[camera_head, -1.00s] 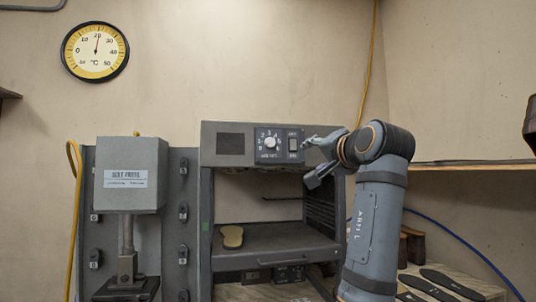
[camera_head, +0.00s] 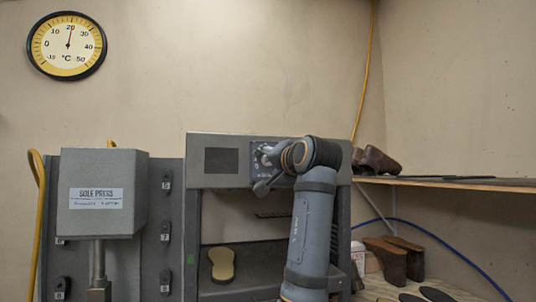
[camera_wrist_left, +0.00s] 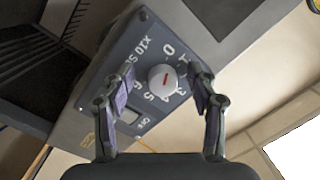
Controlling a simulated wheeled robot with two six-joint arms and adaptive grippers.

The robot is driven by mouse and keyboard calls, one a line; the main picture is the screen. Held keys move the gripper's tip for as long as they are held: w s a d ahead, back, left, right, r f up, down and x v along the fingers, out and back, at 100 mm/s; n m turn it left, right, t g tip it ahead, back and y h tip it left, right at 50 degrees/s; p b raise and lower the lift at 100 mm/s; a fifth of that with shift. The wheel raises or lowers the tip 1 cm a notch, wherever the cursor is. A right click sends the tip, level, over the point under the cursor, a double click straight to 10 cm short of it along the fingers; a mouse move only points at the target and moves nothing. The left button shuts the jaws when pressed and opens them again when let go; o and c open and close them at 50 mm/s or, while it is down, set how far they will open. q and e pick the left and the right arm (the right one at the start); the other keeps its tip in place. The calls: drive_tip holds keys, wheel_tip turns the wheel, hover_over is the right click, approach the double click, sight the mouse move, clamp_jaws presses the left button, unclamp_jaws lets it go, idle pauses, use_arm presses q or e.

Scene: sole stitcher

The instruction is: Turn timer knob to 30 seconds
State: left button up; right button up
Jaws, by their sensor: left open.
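The timer knob (camera_wrist_left: 162,81) is a round, light grey dial with a short red mark, on a dark panel (camera_wrist_left: 119,53) with white numerals and "x10" lettering. In the left wrist view the red mark lies roughly in line with the 0; which end points is unclear. My left gripper (camera_wrist_left: 165,72) is open, with one finger on each side of the knob; I cannot tell whether they touch it. In the head view my left gripper (camera_head: 268,168) is at the panel and partly hides the knob. My right gripper is not in view.
The panel is on a grey machine (camera_head: 207,180) with an open bay holding a yellow sole (camera_head: 222,265). A shelf (camera_head: 440,183) with brown shoe forms (camera_head: 375,161) is at right. A round thermometer (camera_head: 66,46) hangs on the wall.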

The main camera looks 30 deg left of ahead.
use_arm(q)
drive_tip(key=shift+s+d+r, duration=0.25)
drive_tip(key=shift+d+r, duration=0.15)
drive_tip(key=shift+d, duration=0.35)
drive_tip(key=shift+w+a+f, duration=0.1)
drive_tip(key=shift+w+a, duration=0.05)
drive_tip(key=shift+a, duration=0.05)
drive_tip(key=shift+c, duration=1.1)
drive_tip(key=shift+w+a+f, duration=0.1)
drive_tip(key=shift+a, duration=0.15)
drive_tip(key=shift+c, duration=1.3)
drive_tip(key=shift+a, duration=0.1)
drive_tip(key=shift+c, duration=1.2)
clamp_jaws()
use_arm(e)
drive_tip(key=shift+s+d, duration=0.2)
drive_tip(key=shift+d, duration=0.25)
